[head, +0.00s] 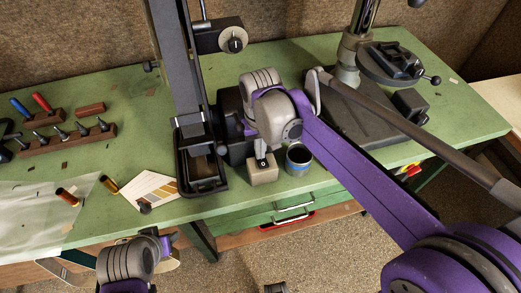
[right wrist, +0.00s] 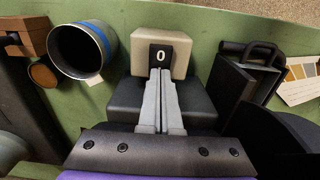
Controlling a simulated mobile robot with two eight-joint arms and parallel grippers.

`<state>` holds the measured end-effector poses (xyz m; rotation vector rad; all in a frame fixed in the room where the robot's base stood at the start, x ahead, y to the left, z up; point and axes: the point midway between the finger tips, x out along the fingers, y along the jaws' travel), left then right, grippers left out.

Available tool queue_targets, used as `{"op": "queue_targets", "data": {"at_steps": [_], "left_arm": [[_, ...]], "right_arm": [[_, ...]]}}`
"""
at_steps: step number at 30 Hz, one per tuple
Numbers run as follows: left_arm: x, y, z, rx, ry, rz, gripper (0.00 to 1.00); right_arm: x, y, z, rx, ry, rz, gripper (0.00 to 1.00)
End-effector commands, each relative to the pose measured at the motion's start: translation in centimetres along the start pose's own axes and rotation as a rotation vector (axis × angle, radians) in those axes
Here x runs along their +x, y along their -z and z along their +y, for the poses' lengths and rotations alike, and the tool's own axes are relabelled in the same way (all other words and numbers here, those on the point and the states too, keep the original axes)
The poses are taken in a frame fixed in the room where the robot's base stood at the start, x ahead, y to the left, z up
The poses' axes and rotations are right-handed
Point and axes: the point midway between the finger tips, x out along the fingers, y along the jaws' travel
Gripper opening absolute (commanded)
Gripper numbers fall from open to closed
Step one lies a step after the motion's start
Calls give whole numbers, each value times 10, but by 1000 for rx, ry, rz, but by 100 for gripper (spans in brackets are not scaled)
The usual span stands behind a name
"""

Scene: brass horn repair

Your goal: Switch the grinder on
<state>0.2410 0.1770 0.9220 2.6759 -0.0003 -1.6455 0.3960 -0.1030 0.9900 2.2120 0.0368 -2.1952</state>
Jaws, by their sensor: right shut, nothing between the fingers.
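A beige switch box (head: 264,174) stands near the front edge of the green bench, at the foot of the dark machine with a tall grey column (head: 180,70), which looks like the grinder. In the right wrist view the switch box (right wrist: 178,42) carries a black rocker switch (right wrist: 160,54) marked "0". My right gripper (right wrist: 161,72) is shut and empty. Its fingertips are at the lower edge of the rocker; I cannot tell whether they touch it. In the head view the right wrist hides part of the machine. Of my left arm, only links show at bottom left.
A cup with a blue band (head: 299,160) stands right beside the switch box. A card with colour swatches (head: 151,190) lies to the left on the bench. A drill-press-like machine (head: 391,63) stands at the back right. A tool rack (head: 70,138) is at the left.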

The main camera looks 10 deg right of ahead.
Motion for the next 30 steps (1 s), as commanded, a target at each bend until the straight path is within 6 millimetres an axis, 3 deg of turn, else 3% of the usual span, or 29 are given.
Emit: {"op": "queue_targets", "data": {"at_steps": [15,25,30], "left_arm": [[-3,3,0,0,0,2,50],[-3,3,0,0,0,3,50],[-13,12,0,0,0,10,50]], "right_arm": [[-2,-18,0,0,1,-9,0],[-4,-17,0,0,1,-6,0],[-19,-13,1,0,1,-4,0]]}}
